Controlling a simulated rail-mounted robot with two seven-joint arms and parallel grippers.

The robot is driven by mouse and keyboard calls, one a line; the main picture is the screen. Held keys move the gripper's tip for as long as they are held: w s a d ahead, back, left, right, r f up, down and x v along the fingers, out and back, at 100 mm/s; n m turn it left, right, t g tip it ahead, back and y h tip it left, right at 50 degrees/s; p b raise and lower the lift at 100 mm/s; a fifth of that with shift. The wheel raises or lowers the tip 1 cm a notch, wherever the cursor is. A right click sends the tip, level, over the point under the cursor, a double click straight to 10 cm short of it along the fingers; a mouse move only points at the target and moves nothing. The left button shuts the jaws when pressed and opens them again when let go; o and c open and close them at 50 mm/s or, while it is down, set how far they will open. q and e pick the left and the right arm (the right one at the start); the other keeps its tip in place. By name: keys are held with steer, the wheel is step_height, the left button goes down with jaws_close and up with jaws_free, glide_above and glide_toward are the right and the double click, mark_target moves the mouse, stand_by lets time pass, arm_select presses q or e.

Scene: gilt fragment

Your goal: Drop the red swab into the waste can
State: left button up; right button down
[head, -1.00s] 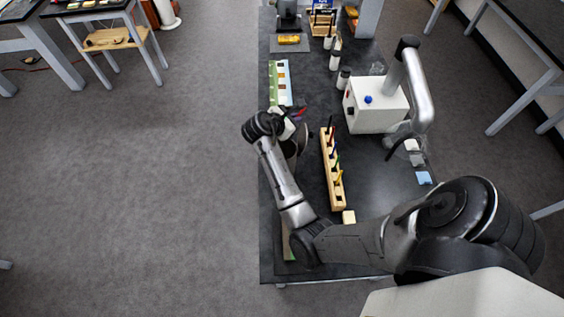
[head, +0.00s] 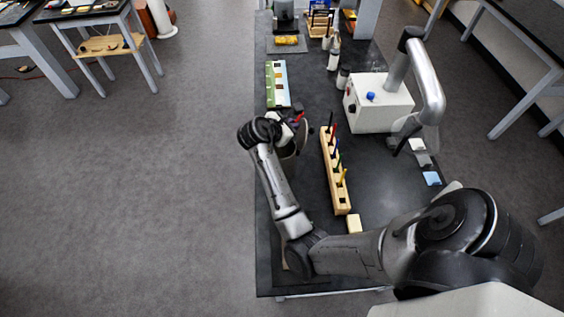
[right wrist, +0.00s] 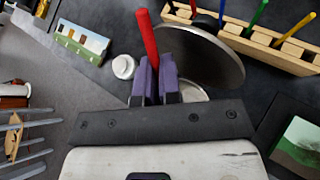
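The red swab (right wrist: 148,36) is pinched between the purple fingertips of my right gripper (right wrist: 154,82) in the right wrist view. In the head view the swab's red end (head: 299,117) shows at the tip of my right gripper (head: 291,119). The waste can is a grey metal can with a raised round lid (right wrist: 215,52). My gripper is over or right beside the can; its fingers hide much of the opening. In the head view the can (head: 287,152) is partly hidden behind my right arm. My left gripper is not in view.
A wooden rack (head: 335,175) with several coloured swabs stands right of the can. A painted strip (head: 277,84) lies beyond it. A white box (head: 378,103) with a metal pipe stands at the right. A small white round thing (right wrist: 123,67) sits close to the gripper.

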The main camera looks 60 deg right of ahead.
steer(key=c, duration=1.2)
jaws_free()
steer(key=v, duration=1.4)
steer(key=shift+f, duration=0.1)
